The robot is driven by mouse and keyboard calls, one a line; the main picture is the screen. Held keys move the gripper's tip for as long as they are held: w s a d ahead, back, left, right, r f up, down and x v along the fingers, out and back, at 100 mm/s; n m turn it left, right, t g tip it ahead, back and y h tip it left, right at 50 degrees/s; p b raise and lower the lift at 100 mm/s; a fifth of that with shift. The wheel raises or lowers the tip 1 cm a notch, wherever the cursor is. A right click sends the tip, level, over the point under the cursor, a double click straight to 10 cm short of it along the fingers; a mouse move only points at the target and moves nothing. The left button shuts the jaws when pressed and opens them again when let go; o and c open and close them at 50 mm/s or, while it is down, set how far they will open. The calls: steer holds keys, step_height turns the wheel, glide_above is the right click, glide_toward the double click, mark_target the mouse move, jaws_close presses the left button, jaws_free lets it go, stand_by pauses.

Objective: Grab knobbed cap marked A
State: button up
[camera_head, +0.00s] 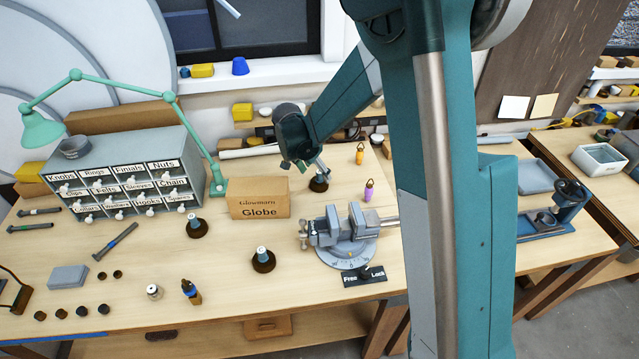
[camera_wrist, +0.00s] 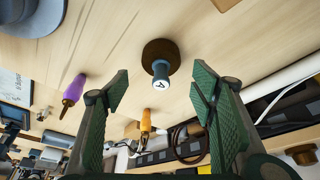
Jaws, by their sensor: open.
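The knobbed cap marked A (camera_wrist: 160,70) has a blue-grey stem and a white end bearing a rotated letter A. It stands on a dark brown round base (camera_wrist: 155,50). In the wrist view, my gripper (camera_wrist: 160,88) is open, with green ribbed fingers to the left and right of the cap and visible space on both sides. In the head view, my gripper (camera_head: 318,168) is over the base (camera_head: 319,185) behind the Globe box, and it partly hides the cap. Two similar pieces stand on the bench, one left (camera_head: 196,227) and one front (camera_head: 262,257); their letters are unreadable.
The Globe box (camera_head: 258,198) stands left of my gripper. A grey vise (camera_head: 345,235) is in front to the right. A purple-handled tool (camera_head: 369,191) and an orange-handled one (camera_head: 360,154) stand to the right. A labelled drawer cabinet (camera_head: 125,175) is at the left.

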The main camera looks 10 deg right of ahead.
mark_target(318, 175)
steer(key=shift+d+f, duration=0.1)
steer(key=shift+f, duration=0.1)
steer(key=shift+w, duration=0.1)
steer(key=shift+x, duration=2.6)
steer(key=shift+w, duration=0.1)
steer(key=shift+c, duration=0.3)
steer(key=c, duration=0.9)
steer(key=shift+o, duration=0.2)
steer(key=shift+r, duration=0.15)
